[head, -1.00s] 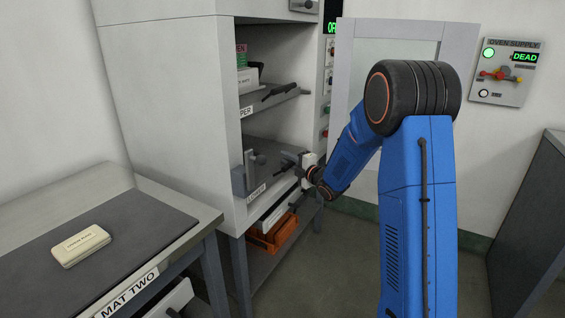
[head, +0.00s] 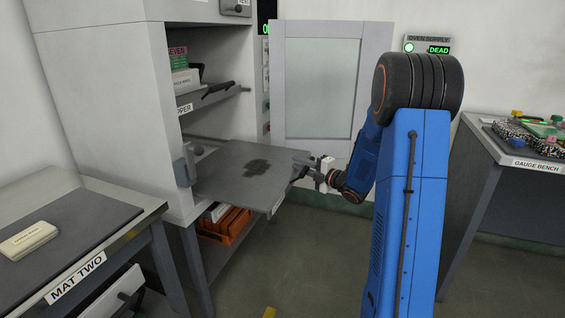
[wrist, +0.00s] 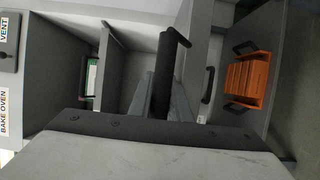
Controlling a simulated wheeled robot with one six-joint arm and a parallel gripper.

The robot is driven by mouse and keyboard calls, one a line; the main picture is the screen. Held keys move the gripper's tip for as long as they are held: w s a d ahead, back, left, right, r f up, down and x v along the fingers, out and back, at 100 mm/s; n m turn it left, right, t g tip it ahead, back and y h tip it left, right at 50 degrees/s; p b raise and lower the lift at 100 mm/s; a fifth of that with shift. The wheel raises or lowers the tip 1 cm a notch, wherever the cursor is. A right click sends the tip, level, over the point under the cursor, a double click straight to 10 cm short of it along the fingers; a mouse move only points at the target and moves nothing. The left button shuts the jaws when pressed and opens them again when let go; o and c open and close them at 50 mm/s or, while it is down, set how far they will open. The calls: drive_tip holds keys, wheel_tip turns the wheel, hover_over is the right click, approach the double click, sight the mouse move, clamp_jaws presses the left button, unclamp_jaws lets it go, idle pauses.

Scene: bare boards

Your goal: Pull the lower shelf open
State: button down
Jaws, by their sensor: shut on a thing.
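The lower shelf (head: 225,182) is a flat grey plate sticking well out of the front of the oven (head: 95,110). A dark stain (head: 257,166) marks its top, and nothing stands on it. My gripper (head: 309,174) is shut on the dark handle (head: 297,176) at the shelf's outer right edge. My arm reaches in from the right.
The upper shelf (head: 225,98) holds boxes inside the oven. The pale door (head: 290,95) stands open behind. An orange crate (head: 222,225) sits below the lower shelf; it also shows in the wrist view (wrist: 247,80). Mat Two's bench (head: 140,204) is left, the gauge bench (head: 480,140) right. Floor between is mostly clear.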

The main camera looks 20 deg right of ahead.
drive_tip(key=shift+s+d, duration=1.5)
drive_tip(key=shift+s, duration=0.05)
drive_tip(key=c, duration=1.9)
unclamp_jaws()
drive_tip(key=v, duration=1.7)
drive_tip(key=shift+s+d, duration=0.1)
drive_tip(key=shift+s, duration=0.1)
